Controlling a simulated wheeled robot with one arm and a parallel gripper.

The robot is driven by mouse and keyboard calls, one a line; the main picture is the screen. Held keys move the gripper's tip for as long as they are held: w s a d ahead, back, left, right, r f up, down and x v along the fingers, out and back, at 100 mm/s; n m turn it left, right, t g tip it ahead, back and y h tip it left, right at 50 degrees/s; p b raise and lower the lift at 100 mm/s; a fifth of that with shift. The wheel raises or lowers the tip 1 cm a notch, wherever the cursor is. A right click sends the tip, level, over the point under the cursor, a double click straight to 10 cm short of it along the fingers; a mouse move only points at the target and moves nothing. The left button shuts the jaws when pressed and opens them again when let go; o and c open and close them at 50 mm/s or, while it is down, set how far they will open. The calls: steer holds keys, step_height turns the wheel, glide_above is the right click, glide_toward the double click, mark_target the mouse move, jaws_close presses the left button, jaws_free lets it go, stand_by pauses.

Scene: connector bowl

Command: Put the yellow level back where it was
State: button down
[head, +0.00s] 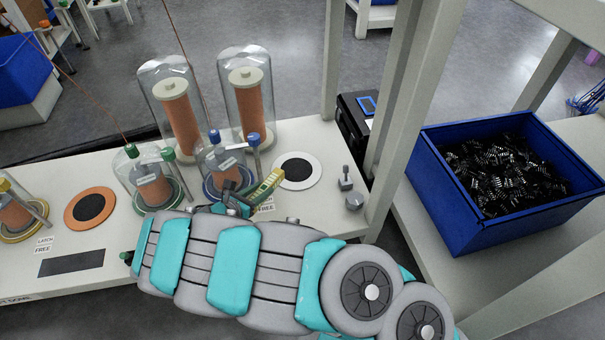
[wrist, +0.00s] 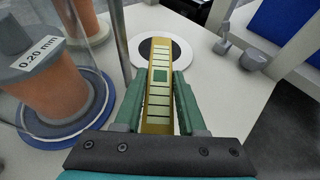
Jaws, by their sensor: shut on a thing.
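The yellow level (head: 267,184) is a long yellow bar with pale green segments. In the wrist view the level (wrist: 159,76) lies lengthwise between the green fingers of my gripper (wrist: 158,100), pointing away from me. My gripper (head: 236,203) is shut on it. In the head view it is tilted, above the bench between the blue-based spool jar and the white disc. Whether it touches the bench is hard to tell. My arm hides the bench front below it.
A spool jar with a blue base (head: 215,180) and post stands close left of my gripper. A white disc with a black centre (head: 297,171) lies to the right, near metal knobs (head: 346,180). A dark rectangle (head: 72,262) lies bare at left. A blue bin (head: 450,200) stands right.

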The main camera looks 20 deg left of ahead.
mark_target(274, 183)
steer(key=w+d, duration=0.1)
steer(key=w, duration=0.3)
steer(key=w+d+f+b, duration=0.1)
steer(key=w+d, duration=0.1)
steer(key=w, duration=0.3)
steer(key=w+d+b, duration=0.1)
steer(key=w+d, duration=0.1)
steer(key=w, duration=0.3)
steer(key=shift+w+f, duration=0.2)
steer(key=shift+f, duration=0.05)
steer(key=shift+w+d+f+b, duration=0.1)
steer(key=shift+w+f+b, duration=0.15)
steer(key=shift+f, duration=0.65)
steer(key=shift+w+f+b, duration=0.15)
steer(key=shift+f+b, duration=0.1)
steer(key=shift+f, duration=0.65)
steer(key=shift+f, duration=0.2)
steer(key=shift+c, duration=2.4)
jaws_free()
steer(key=shift+r, duration=0.25)
steer(key=shift+s+r, duration=0.15)
steer(key=shift+s, duration=0.2)
steer(key=p+v, duration=0.2)
steer(key=v, duration=0.9)
steer(key=shift+s, duration=0.1)
